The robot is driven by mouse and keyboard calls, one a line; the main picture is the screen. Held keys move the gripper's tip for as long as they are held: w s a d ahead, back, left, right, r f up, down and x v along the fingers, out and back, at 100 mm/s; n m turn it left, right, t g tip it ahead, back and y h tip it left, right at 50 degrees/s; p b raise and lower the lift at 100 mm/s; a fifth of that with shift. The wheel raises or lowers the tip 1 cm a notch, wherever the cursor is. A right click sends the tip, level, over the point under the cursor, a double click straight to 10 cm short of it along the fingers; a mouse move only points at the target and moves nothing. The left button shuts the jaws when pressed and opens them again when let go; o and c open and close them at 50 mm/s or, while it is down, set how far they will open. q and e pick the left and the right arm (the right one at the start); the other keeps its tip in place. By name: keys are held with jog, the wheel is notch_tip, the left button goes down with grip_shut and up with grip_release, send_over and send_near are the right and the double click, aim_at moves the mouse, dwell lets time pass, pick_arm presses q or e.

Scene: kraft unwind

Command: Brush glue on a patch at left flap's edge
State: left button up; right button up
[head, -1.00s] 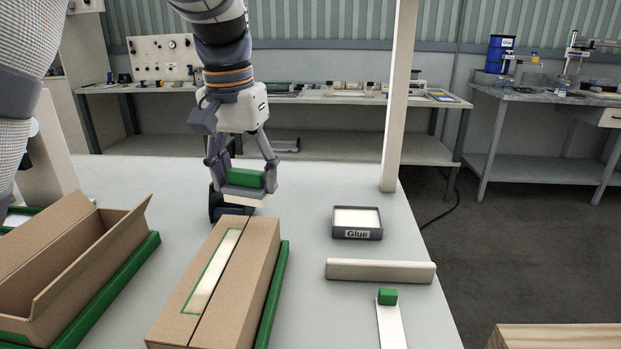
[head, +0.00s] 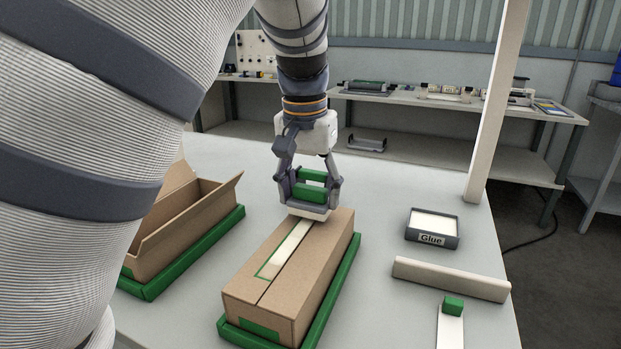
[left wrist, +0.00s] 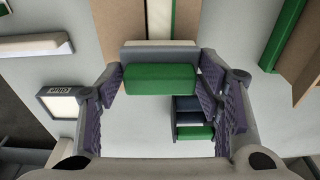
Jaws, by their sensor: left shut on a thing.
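My left gripper (head: 308,190) is shut on a glue brush with a green handle (head: 311,193) and a pale pad underneath. The brush is at the far end of a closed cardboard box (head: 312,272); I cannot tell whether the pad touches it. The brush also fills the middle of the left wrist view (left wrist: 160,79). A long whitish patch (head: 287,250) with a green outline lies along the edge of the box's left flap, beside the centre seam. Its far end is partly behind the brush. A grey glue tray (head: 432,239) stands to the right. My right gripper is not in view.
The box sits in a green tray (head: 345,275). An open box (head: 190,225) stands at left, partly behind my arm. A pale bar (head: 450,279) and a green block (head: 453,305) on a white strip lie at right. A white post (head: 497,100) rises behind.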

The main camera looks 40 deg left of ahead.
pick_arm(q)
jog(key=shift+f, duration=0.5)
dwell(1.0)
jog(key=shift+s, duration=0.15)
